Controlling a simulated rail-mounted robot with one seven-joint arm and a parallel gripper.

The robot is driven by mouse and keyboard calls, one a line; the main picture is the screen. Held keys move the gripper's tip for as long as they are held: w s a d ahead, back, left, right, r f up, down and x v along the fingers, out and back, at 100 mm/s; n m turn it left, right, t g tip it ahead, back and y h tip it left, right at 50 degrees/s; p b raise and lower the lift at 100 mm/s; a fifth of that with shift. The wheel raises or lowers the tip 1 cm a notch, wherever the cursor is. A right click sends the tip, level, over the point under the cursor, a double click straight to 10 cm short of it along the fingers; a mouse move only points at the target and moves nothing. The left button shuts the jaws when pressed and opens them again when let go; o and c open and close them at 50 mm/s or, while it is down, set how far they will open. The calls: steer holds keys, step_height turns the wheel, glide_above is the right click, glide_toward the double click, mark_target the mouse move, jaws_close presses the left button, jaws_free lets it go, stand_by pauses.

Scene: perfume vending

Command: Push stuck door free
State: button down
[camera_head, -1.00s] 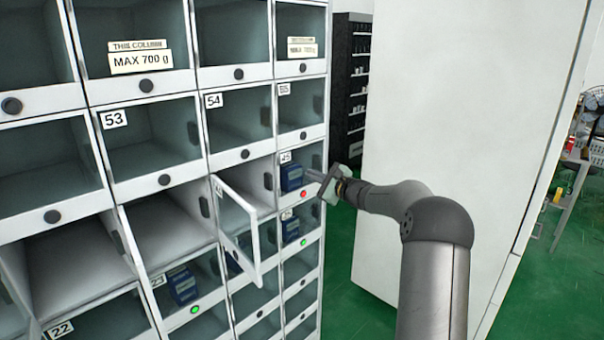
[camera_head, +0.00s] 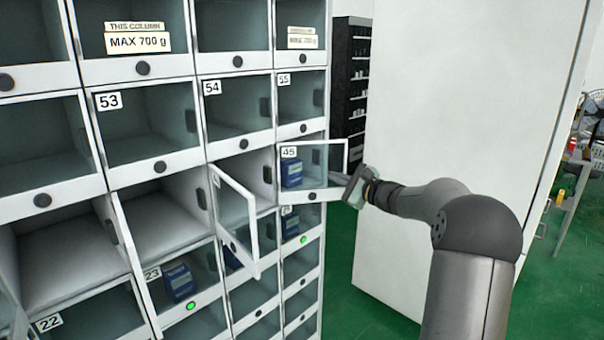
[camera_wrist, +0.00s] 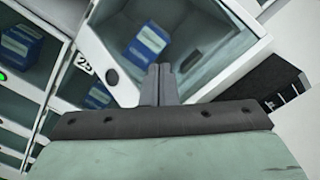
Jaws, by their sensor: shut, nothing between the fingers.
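The door labelled 45 (camera_head: 334,143) stands ajar in the head view, its free right edge swung out past the cabinet's side. A blue box (camera_head: 292,174) shows through its clear pane. My gripper (camera_head: 338,178) is shut and empty, at the free edge of this door. In the wrist view the shut fingers (camera_wrist: 159,84) overlap the door's white lower frame (camera_wrist: 128,92), with a dark round knob to their left. The blue box (camera_wrist: 147,44) shows behind the pane. I cannot tell whether the fingertips touch the door.
Another compartment door (camera_head: 238,215) hangs open just left of door 45. Several more compartments lie open or shut around it. A tall white panel (camera_head: 465,110) stands close behind my arm on the right. A dark shelf rack (camera_head: 350,85) is at the back. Green floor (camera_head: 340,270) is free below.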

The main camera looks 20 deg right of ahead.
steer(key=b+v, duration=0.3)
steer(key=v, duration=1.4)
steer(key=shift+b, duration=0.4)
stand_by(0.6)
steer(key=s+a+f+n+g, duration=0.3)
steer(key=a+f+g, duration=0.1)
steer(key=a, duration=0.5)
steer(key=s+a+f+n+g, duration=0.3)
steer(key=a+f+n+g, duration=0.15)
steer(key=a, duration=0.35)
steer(key=s+a+f+n+g, duration=0.25)
steer(key=a+f, duration=0.25)
steer(key=a, duration=0.4)
steer(key=s+a+f+n+g+h, duration=0.2)
steer(key=s+f+n+g+h, duration=0.15)
steer(key=s+n, duration=0.45)
steer(key=s+a+f+n+g+h, duration=0.15)
steer(key=s+f+n+h, duration=0.3)
steer(key=s, duration=0.85)
steer(key=r+p, duration=0.2)
steer(key=a+r+p, duration=0.1)
steer(key=w+r+p, duration=0.1)
steer(key=r+p, duration=0.1)
steer(key=shift+a+r+p, duration=0.25)
steer(key=shift+r+p, duration=0.05)
steer(key=shift+r, duration=0.05)
